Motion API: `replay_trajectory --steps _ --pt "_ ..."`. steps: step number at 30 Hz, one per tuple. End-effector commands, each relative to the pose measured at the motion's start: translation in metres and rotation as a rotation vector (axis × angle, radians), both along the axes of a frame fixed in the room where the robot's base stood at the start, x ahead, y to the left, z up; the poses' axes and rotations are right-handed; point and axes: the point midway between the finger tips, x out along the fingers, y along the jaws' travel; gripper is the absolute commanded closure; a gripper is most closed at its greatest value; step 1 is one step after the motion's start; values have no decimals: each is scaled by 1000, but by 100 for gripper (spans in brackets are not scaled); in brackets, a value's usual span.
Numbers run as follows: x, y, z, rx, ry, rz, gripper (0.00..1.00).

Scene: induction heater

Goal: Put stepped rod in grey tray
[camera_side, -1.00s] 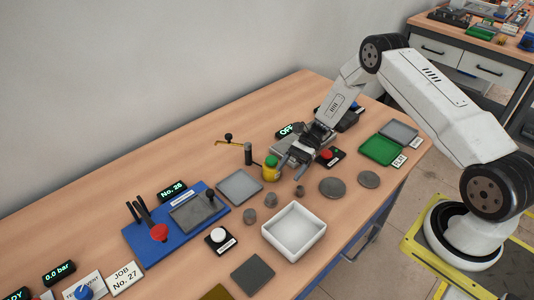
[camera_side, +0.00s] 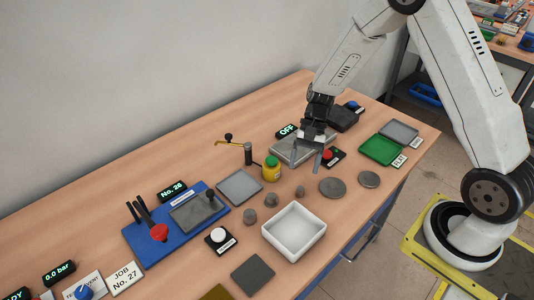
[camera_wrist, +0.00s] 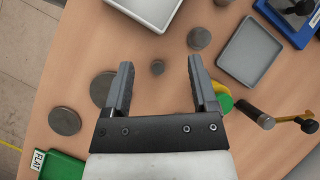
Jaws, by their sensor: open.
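Several small grey round parts stand on the table: the smallest (camera_side: 299,190), a middle one (camera_side: 270,200) and a larger one (camera_side: 250,215). They are too small to tell which is the stepped rod. A shallow grey tray (camera_side: 239,187) lies behind them, empty; it also shows in the wrist view (camera_wrist: 250,52). My gripper (camera_side: 307,165) is open and empty, pointing down above the table. In the wrist view my gripper (camera_wrist: 160,66) has the smallest part (camera_wrist: 157,67) between its fingertips in the picture, with the part lower down on the table.
A white bin (camera_side: 294,232) stands in front of the parts. Two flat discs (camera_side: 332,187), a red button (camera_side: 327,155), a green tray (camera_side: 380,150) and another grey tray (camera_side: 398,132) are to the right.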

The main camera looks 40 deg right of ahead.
Motion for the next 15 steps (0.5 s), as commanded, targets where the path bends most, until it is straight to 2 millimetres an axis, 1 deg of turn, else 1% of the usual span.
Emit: replay_trajectory --steps 1,3,15 --pt "-5 1 8 -35 -36 44 25" --pt "-13 1 17 -84 -87 105 25" --pt "-55 0 62 -327 -395 481 25"
